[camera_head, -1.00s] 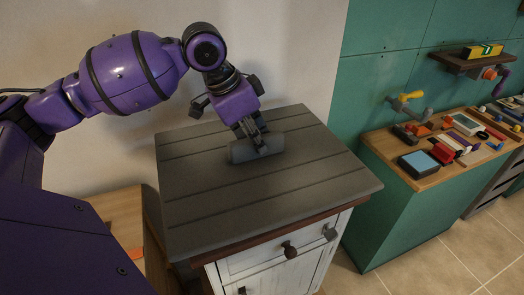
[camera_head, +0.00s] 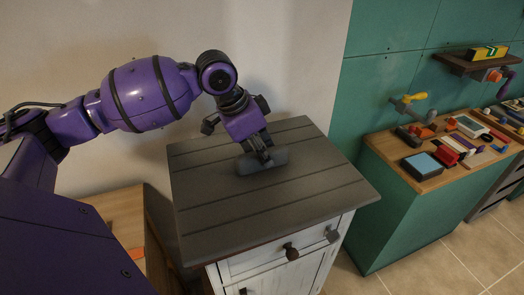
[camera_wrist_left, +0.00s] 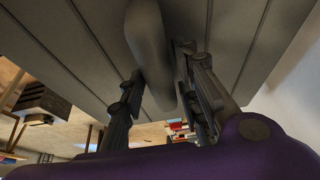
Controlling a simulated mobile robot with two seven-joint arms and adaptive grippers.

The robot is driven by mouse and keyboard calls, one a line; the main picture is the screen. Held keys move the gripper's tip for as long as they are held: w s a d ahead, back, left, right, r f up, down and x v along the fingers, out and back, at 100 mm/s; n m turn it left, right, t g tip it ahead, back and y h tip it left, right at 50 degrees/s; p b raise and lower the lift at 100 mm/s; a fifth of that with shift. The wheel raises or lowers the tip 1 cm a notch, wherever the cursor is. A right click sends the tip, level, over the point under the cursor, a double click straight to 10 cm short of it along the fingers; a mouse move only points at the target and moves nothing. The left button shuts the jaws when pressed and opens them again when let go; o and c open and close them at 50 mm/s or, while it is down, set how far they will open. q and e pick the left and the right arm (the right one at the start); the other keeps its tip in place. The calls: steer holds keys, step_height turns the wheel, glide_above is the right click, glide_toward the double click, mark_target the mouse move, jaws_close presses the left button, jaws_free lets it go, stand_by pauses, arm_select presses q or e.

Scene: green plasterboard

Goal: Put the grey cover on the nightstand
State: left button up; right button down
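The grey cover (camera_head: 235,215) is a planked board with a rounded grey handle (camera_head: 275,160) on top. It lies over the top of the white nightstand (camera_head: 262,272), hiding most of that top; a thin dark edge shows under the cover's front. My left gripper (camera_head: 262,162) comes down from above with its fingers on both sides of the handle. The left wrist view shows the handle (camera_wrist_left: 150,45) between the fingers, close to both. I cannot tell whether the cover is fully resting on the nightstand. My right gripper is not in view.
A plain wall stands behind the nightstand. A wooden surface (camera_head: 122,218) is at the left. At the right, a green cabinet (camera_head: 385,225) with a wooden top holds a blue-topped box (camera_head: 421,165) and several small items. A shelf (camera_head: 478,66) hangs above it. Tiled floor is free in front.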

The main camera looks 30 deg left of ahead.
arm_select(q)
steer(key=shift+o, duration=0.7)
steer(key=shift+r, duration=0.2)
steer(key=p+v, duration=0.1)
steer(key=v, duration=0.9)
steer(key=shift+s+a+r, duration=0.1)
steer(key=shift+s+r, duration=0.1)
steer(key=shift+r, duration=0.1)
steer(key=shift+s+a+r, duration=0.1)
steer(key=shift+s+r, duration=0.05)
steer(key=shift+r, duration=0.3)
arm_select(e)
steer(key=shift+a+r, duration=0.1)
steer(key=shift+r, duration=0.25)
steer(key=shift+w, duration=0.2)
